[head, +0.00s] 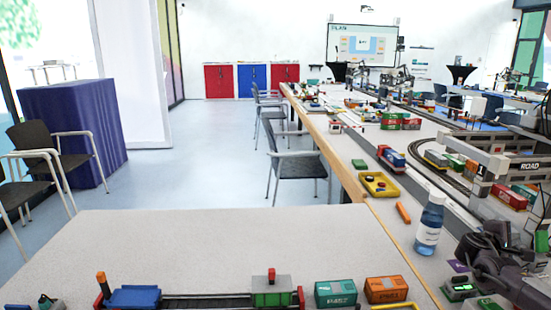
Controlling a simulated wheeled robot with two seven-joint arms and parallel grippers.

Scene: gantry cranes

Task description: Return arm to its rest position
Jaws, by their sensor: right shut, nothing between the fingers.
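My right arm, dark grey, comes in at the bottom right corner of the head view. My left arm and gripper are not in view.
The near table (220,240) is bare in its middle; a blue wagon (134,298), a teal container (335,293) and an orange container (386,289) line its front. A yellow tray (393,189), an orange stick (403,213) and model trains crowd the right-hand table. Chairs stand left.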

